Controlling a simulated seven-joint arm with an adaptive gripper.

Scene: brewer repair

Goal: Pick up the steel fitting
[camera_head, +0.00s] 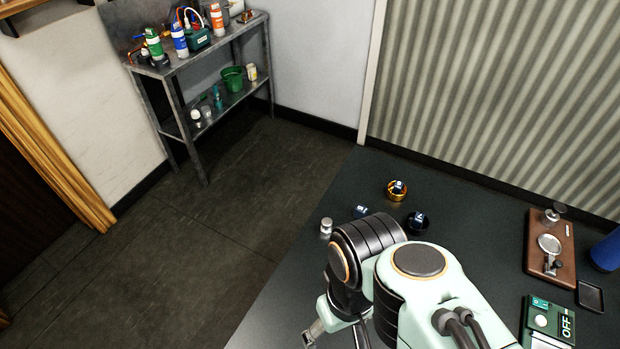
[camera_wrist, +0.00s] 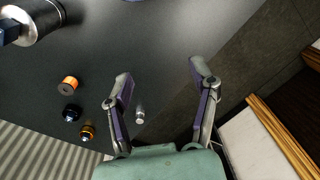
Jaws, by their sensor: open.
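The steel fitting (camera_head: 326,228) is a small silvery cylinder standing upright on the dark table near its left edge in the head view. In the wrist view the fitting (camera_wrist: 140,115) shows below and between the fingers, closer to the left finger, and nothing grips it. My gripper (camera_wrist: 161,74) is open and empty above the table, its fingers wide apart. In the head view its fingers show only partly at the bottom, below my arm, on the near side of the fitting.
A gold ring (camera_head: 397,194), a black ring (camera_head: 418,224) and a small blue-and-white piece (camera_head: 361,211) lie right of the fitting. A wooden board with metal parts (camera_head: 540,262) and a green OFF box (camera_head: 548,322) are further right. The table's left edge is close to the fitting.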

